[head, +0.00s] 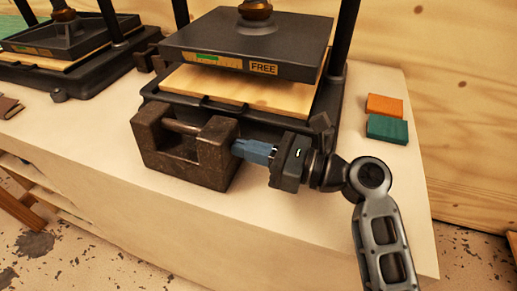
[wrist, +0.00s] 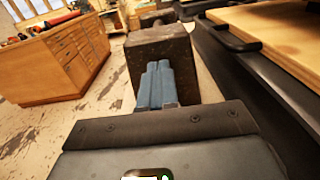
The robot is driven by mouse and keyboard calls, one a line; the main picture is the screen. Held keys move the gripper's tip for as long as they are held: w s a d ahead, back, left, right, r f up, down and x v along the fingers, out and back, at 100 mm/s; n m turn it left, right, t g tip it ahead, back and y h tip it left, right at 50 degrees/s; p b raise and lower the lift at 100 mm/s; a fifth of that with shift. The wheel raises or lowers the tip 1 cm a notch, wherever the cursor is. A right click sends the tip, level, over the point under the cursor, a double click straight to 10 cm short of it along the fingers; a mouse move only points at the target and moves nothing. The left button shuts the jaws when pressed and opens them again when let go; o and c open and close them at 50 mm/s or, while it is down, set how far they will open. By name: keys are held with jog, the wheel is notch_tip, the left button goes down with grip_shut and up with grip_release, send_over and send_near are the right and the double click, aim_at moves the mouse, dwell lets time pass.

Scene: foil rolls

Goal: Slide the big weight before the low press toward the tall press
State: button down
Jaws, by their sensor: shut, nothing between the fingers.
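The big weight (head: 212,160) is a dark brown, worn metal block with a recess and a bar across it. It stands on the pale bench top, close before the nearer press (head: 245,50), whose label reads FREE. Another press (head: 62,35) stands at the far left. My gripper (head: 237,149) is shut and empty, its blue fingers pointing left at the weight's right side. In the wrist view the fingertips (wrist: 158,66) overlap the weight's near face (wrist: 178,52). Whether they touch it, I cannot tell.
The nearer press's black base edge (wrist: 260,75) runs close beside my gripper. An orange block (head: 385,106) and a green block (head: 388,129) lie right of it. The bench (head: 95,135) is bare left of the weight, up to a small brown object (head: 8,107). The bench's front edge is close.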

aim_at(164, 128)
jog(key=shift+w+a+r, duration=0.1)
jog(key=shift+a, duration=0.2)
jog(key=p+x, duration=0.2)
jog(key=x, duration=1.4)
jog(key=shift+a+p, duration=0.25)
jog(key=shift+p, duration=0.1)
jog(key=b+x, duration=0.7)
jog(key=x, duration=1.1)
jog(key=shift+w+a, duration=0.15)
jog(key=shift+a, duration=0.25)
jog(key=shift+r, duration=0.1)
jog(key=shift+d, duration=0.15)
